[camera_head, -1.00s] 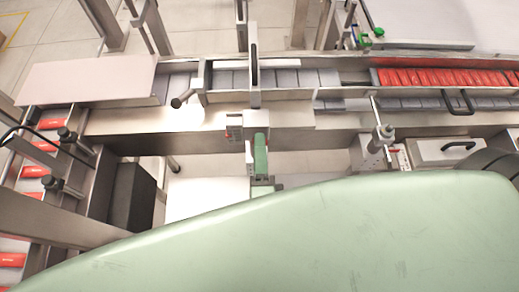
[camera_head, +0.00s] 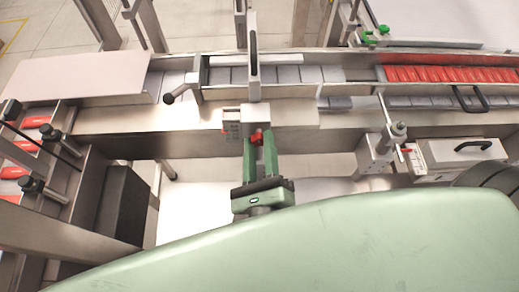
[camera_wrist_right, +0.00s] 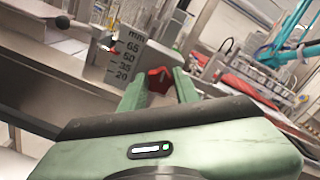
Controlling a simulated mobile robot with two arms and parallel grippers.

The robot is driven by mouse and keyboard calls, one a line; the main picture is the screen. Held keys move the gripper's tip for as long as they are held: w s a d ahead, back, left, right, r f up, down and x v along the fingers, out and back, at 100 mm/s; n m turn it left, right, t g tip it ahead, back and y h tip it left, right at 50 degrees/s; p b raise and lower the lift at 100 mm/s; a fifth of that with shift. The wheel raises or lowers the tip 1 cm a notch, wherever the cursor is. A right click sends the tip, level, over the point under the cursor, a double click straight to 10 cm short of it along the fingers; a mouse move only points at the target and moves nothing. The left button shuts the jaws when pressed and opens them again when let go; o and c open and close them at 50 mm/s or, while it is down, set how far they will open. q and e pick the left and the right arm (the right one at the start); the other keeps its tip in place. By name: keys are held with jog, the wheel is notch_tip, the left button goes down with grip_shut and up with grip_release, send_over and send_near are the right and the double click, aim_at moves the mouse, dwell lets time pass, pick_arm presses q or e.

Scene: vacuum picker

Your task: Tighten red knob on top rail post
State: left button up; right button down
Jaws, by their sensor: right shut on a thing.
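The red knob (camera_head: 257,139) sits at the front of a metal clamp block (camera_head: 284,114) at the foot of the upright rail post (camera_head: 252,58). My right gripper (camera_head: 259,143) reaches up to it, with one green finger on each side, shut on the knob. In the right wrist view the knob (camera_wrist_right: 158,80) shows red between the tips of the green fingers (camera_wrist_right: 158,86). A grey scale plate (camera_wrist_right: 122,60) with mm marks is just left of it. The fingers partly cover the knob. My left gripper is not in view.
The conveyor rail (camera_head: 180,118) runs across behind the knob, with red packs (camera_head: 440,74) at the right. A black handle (camera_head: 181,93) sticks out left of the post. A clamp post (camera_head: 393,135) stands to the right, and a black box (camera_head: 123,200) at lower left.

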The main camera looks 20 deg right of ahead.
jog(key=shift+r+m+b, duration=0.15)
jog(key=shift+m+b, duration=0.5)
jog(key=shift+m, duration=0.35)
jog(key=shift+r, duration=0.1)
jog(key=c, duration=1)
grip_release()
jog(key=shift+c, duration=0.2)
jog(key=shift+w, duration=0.15)
jog(key=shift+f, duration=0.2)
